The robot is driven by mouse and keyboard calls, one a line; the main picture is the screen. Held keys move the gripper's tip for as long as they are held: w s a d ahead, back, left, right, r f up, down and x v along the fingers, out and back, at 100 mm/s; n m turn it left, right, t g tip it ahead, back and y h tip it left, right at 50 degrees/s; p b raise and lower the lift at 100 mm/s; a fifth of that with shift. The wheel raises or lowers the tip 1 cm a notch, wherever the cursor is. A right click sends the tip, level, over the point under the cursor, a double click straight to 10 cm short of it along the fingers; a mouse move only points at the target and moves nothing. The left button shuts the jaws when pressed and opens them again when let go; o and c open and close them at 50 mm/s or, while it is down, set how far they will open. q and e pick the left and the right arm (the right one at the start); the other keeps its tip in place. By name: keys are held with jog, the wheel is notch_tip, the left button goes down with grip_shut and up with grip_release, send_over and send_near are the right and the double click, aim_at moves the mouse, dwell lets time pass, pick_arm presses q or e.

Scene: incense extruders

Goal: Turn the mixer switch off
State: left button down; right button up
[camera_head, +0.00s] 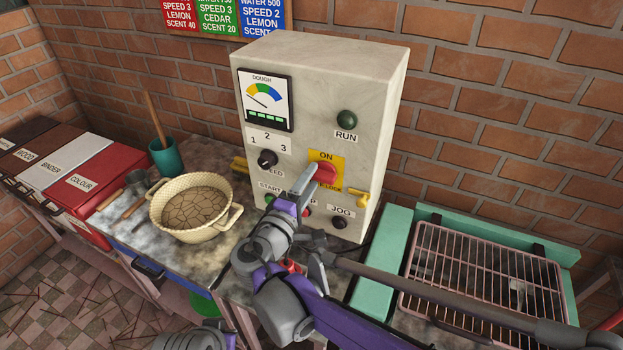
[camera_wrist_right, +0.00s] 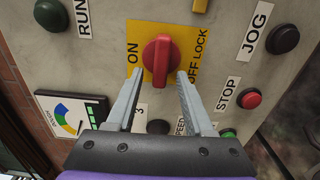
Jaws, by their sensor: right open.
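The mixer switch is a red rotary knob (camera_head: 327,173) on a yellow plate (camera_head: 335,157), on the front of the pale control box (camera_head: 320,75). In the right wrist view the knob (camera_wrist_right: 160,62) has a raised bar running up and down the picture, with ON at its left and OFF LOCK at its right. My right gripper (camera_wrist_right: 160,80) is open and empty, its fingertips either side of the knob's lower end; I cannot tell whether they touch. In the head view the right gripper (camera_head: 304,182) is just in front of the knob. My left gripper is not in view.
A green RUN lamp (camera_head: 347,119), a speed dial (camera_head: 267,158) and a JOG button (camera_head: 339,222) surround the switch. A red STOP button (camera_wrist_right: 251,98) is close to the right finger. A cream bowl (camera_head: 175,228) stands at left, a wire rack (camera_head: 480,270) at right.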

jog(key=b+v, duration=0.1)
jog(key=v, duration=0.9)
jog(key=s+d+f+m+g+y, duration=0.1)
jog(key=s+d+f+m+g, duration=0.2)
jog(key=d+f, duration=0.5)
jog(key=s+d+f+m+g, duration=0.2)
jog(key=d+f+g, duration=0.25)
jog(key=d, duration=0.75)
jog(key=s+d+f+m+g+y, duration=0.1)
jog(key=s+f+m+g+y, duration=0.1)
jog(key=s, duration=0.4)
jog(key=s+d+f+m+g+y, duration=0.1)
jog(key=s+d+f+m+y, duration=0.1)
jog(key=s+f+m+y, duration=0.2)
jog(key=s+f+m, duration=0.1)
jog(key=s+m, duration=0.1)
jog(key=shift+d+f+m+g, duration=0.25)
jog(key=shift+f+m+g, duration=0.05)
jog(key=shift+f+g, duration=0.05)
jog(key=shift+s, duration=0.1)
